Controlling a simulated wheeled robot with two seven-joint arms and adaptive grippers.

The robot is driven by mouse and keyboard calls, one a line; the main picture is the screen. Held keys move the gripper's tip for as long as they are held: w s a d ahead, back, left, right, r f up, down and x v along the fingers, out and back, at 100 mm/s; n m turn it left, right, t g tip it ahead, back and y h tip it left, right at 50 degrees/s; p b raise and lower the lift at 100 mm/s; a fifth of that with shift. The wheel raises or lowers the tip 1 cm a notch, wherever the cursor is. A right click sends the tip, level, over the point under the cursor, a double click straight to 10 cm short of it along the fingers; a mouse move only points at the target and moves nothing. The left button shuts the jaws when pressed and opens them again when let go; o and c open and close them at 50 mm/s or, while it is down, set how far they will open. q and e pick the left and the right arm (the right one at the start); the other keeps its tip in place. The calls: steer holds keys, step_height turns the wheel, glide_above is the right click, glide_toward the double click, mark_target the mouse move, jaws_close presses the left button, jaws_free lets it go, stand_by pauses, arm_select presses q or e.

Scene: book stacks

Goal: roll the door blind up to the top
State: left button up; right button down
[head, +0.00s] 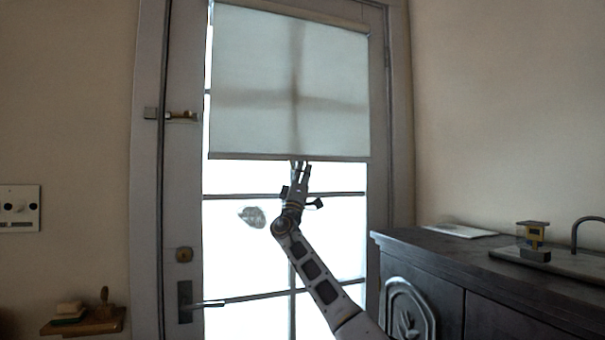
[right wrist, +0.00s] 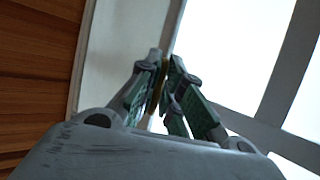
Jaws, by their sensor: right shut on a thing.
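The pale door blind (head: 255,85) covers the upper part of the glazed door, and its bottom edge hangs about halfway down the panes. My right gripper (head: 299,165) reaches up from below and is shut on the blind's bottom edge near its middle. In the right wrist view the fingers of the right gripper (right wrist: 162,75) close on a thin brownish strip beside the pale blind (right wrist: 120,55). The fingertips partly hide the strip. My left gripper is in neither view.
The door has a lever handle (head: 205,304) and a latch (head: 180,115) on its left side. A dark cabinet (head: 440,262) with a sink top stands at the right. A small wooden shelf (head: 90,325) is at the lower left. The panes below the blind are clear except for a grey patch (head: 252,216).

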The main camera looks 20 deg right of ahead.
steer(key=c, duration=1.6)
jaws_free()
steer(key=shift+f, duration=0.15)
steer(key=v, duration=1.2)
